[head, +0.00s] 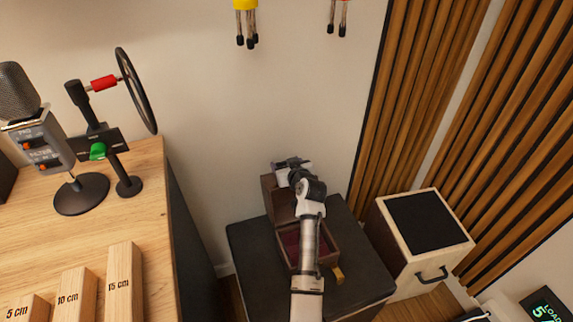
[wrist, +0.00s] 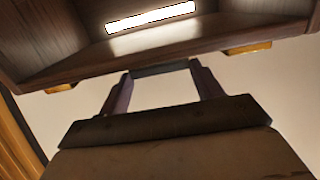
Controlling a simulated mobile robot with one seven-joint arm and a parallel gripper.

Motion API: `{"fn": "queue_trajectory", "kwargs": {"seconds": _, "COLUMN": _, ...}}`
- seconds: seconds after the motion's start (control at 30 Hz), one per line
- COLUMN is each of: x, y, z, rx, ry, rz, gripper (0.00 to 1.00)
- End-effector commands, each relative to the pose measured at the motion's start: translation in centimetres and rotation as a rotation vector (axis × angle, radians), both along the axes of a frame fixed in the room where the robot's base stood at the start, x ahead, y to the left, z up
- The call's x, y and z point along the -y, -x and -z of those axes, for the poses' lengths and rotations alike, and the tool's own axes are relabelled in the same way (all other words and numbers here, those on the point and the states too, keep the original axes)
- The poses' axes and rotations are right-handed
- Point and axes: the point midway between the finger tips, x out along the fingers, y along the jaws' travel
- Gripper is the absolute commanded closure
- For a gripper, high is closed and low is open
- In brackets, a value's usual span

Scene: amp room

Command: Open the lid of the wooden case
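The wooden case (head: 328,254) stands on a black-topped surface, its dark red inside showing at the front. Its brown lid (head: 272,200) stands raised at the back, partly hidden by my arm. My gripper (head: 290,163) is at the lid's upper edge. In the wrist view a dark wooden panel with a bright strip, which looks like the lid (wrist: 215,38), fills the top. My gripper's two fingers (wrist: 160,82) are spread apart below it, with pale wall between them. A dark bar spans their tips; whether they touch the wood I cannot tell.
A brass-coloured piece (head: 338,275) shows at the case's front. A pale cabinet (head: 386,231) with a black top stands to the right. A wooden desk (head: 150,180) with a microphone (head: 40,130) and wooden blocks (head: 122,282) is to the left. Slatted panels line the right wall.

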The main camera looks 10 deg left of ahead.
Motion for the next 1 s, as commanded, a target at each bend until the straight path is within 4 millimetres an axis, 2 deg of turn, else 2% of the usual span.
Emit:
{"fn": "queue_trajectory", "kwargs": {"seconds": 0.03, "x": 0.0, "y": 0.0, "z": 0.0, "rx": 0.000, "ry": 0.000, "rz": 0.000, "gripper": 0.51}}
{"fn": "queue_trajectory", "kwargs": {"seconds": 0.23, "x": 0.0, "y": 0.0, "z": 0.0, "rx": -0.001, "ry": -0.001, "rz": 0.000, "gripper": 0.76}}
{"fn": "queue_trajectory", "kwargs": {"seconds": 0.47, "x": 0.5, "y": 0.7, "z": 0.2, "rx": 0.039, "ry": -0.030, "rz": 0.001, "gripper": 0.76}}
{"fn": "queue_trajectory", "kwargs": {"seconds": 1.0, "x": 3.4, "y": 4.9, "z": -1.9, "rx": 0.265, "ry": -0.181, "rz": 0.002, "gripper": 0.76}}
